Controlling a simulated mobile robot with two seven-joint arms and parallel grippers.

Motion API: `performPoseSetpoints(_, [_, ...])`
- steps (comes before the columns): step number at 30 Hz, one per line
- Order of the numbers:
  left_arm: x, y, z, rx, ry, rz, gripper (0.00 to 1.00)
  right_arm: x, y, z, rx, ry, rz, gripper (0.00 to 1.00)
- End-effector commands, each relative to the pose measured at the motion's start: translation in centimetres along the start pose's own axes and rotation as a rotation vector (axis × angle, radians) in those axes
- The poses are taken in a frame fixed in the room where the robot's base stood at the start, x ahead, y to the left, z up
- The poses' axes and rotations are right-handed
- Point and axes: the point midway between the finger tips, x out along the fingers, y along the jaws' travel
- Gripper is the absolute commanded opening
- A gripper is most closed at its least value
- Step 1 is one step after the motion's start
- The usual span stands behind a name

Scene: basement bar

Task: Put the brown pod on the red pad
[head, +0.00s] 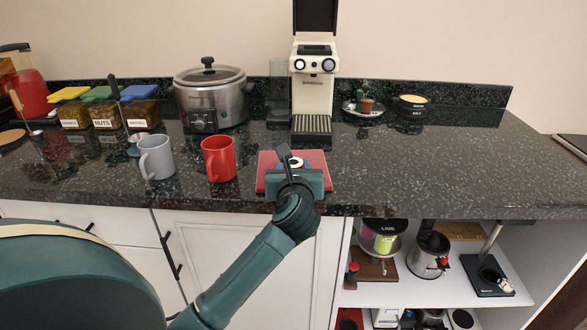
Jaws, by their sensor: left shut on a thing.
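The red pad (265,181) lies on the dark counter in front of the coffee machine. My left gripper (296,166) is over the pad and covers much of it. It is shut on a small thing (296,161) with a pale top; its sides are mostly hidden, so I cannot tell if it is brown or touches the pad. A small brown pod-like thing (367,105) stands on a saucer (349,106) at the back, beside a green one (361,95). My right gripper is not in view.
A red mug (219,159) and a grey mug (157,158) stand left of the pad. A cream coffee machine (313,82), a slow cooker (211,97) and several spice jars (104,112) line the back. The counter's right side is clear.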

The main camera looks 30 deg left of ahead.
Motion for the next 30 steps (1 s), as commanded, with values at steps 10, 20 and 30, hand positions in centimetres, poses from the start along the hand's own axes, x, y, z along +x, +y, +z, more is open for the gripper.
performPoseSetpoints(10, [0.0,0.0,-0.2,0.000,0.000,0.001,0.45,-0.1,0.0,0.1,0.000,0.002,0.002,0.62])
performPoseSetpoints(20, [0.0,0.0,-0.2,0.000,0.000,0.000,0.63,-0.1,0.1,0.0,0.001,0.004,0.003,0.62])
performPoseSetpoints(30, [-2.0,-0.1,0.0,-0.001,0.002,-0.003,0.63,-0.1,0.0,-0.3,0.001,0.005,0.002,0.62])
